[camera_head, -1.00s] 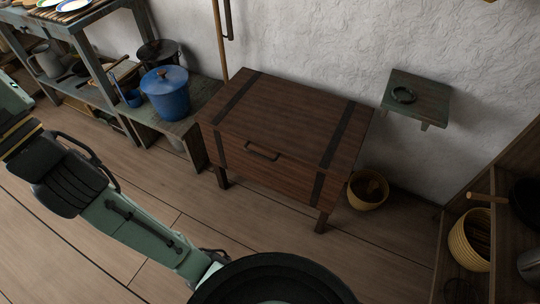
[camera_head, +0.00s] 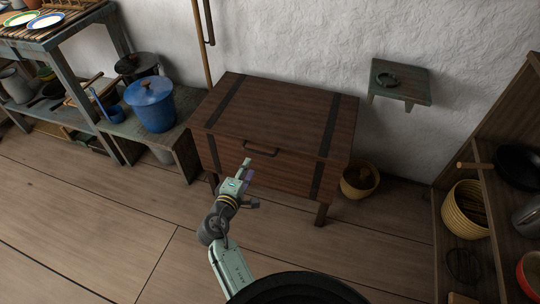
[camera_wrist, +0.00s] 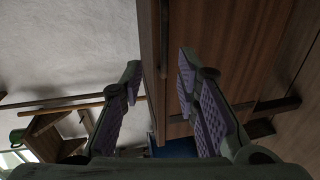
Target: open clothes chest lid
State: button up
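The clothes chest (camera_head: 225,150) is dark brown wood with black bands and stands on legs against the wall. Its lid (camera_head: 282,112) is shut. A handle (camera_head: 260,149) sits on the front, near the lid's edge. My gripper (camera_head: 251,184) is in front of the chest, just below and left of the handle. In the wrist view my gripper (camera_wrist: 158,66) has its two fingers well apart, with nothing held. The chest's wood (camera_wrist: 220,50) fills the right of that view. A thin dark bar (camera_wrist: 163,50) shows between the fingertips, probably the handle; contact cannot be told.
A low bench with a blue pot (camera_head: 152,104) stands left of the chest. A yellow basket (camera_head: 359,181) is on the floor at its right. A small wall shelf (camera_head: 402,82) hangs behind right. A shelf unit (camera_head: 480,195) stands far right. Floor in front is clear.

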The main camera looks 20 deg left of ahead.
aim_at(260, 152)
jog(key=x, duration=0.3)
jog(key=p+x, duration=0.1)
jog(key=x, duration=0.3)
jog(key=d+x, duration=0.1)
jog(key=x, duration=0.3)
jog(key=shift+s+d+f, duration=0.1)
jog(key=shift+s+f, duration=0.05)
jog(key=shift+f, duration=0.1)
jog(key=shift+c, duration=0.3)
grip_shut()
jog(key=shift+p, duration=0.3)
